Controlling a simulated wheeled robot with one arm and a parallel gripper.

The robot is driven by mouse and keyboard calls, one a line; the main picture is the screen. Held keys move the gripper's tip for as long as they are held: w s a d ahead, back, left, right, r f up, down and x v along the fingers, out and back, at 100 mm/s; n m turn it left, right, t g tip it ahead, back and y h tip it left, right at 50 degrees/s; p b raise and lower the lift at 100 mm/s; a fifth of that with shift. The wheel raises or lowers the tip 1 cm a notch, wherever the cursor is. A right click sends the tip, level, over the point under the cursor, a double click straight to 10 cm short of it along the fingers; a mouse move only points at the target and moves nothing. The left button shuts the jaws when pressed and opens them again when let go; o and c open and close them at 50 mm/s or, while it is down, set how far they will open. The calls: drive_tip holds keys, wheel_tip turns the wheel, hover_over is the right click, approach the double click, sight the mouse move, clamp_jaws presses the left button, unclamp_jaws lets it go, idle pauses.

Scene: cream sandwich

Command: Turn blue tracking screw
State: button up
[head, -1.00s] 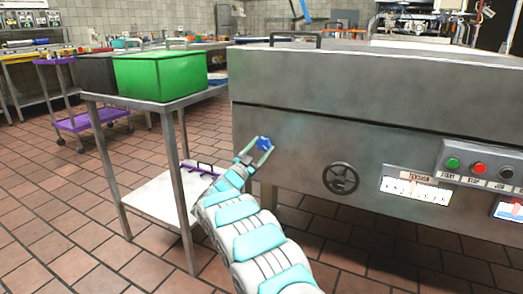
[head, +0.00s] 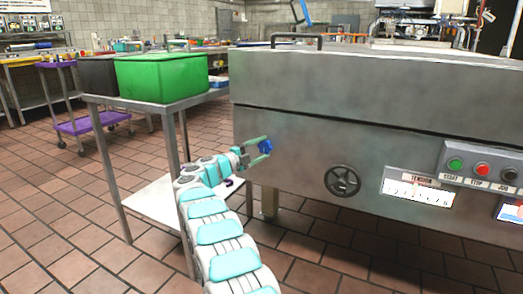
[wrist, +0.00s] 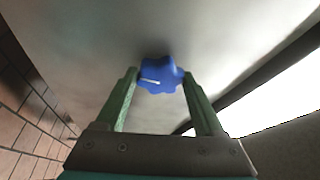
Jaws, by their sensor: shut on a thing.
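The blue tracking screw (head: 265,145) is a lobed blue knob on the front face of the grey metal machine (head: 310,150), near its left end. In the wrist view the blue knob (wrist: 161,75) sits between the tips of the two green fingers, with a small white mark on its left side. My gripper (head: 262,147) reaches it from the left and is shut on the knob. It also shows in the wrist view (wrist: 160,82). The knob's far side and stem are hidden.
A black handwheel (head: 342,181) is on the machine face right of the knob. A control panel (head: 482,166) with green, red and black buttons is farther right. A steel table (head: 150,103) with a green bin (head: 162,76) stands left of the machine, close to my arm.

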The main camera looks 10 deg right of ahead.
drive_tip(key=m+y, duration=0.1)
drive_tip(key=m, duration=0.1)
drive_tip(key=m+g+y, duration=0.1)
drive_tip(key=m, duration=0.2)
drive_tip(key=shift+r+b, duration=0.1)
drive_tip(key=shift+b, duration=0.2)
drive_tip(key=m+y+b, duration=0.1)
drive_tip(key=m+y, duration=0.1)
drive_tip(key=m, duration=0.2)
drive_tip(key=shift+s+d+m+b, duration=0.1)
drive_tip(key=shift+m+b, duration=0.2)
drive_tip(key=shift+b, duration=0.1)
drive_tip(key=shift+y, duration=0.3)
drive_tip(key=o, duration=1.4)
drive_tip(key=shift+r, duration=0.1)
drive_tip(key=shift+c, duration=0.2)
drive_tip(key=v, duration=0.7)
drive_tip(key=shift+s+a, duration=0.25)
drive_tip(key=shift+a, duration=0.1)
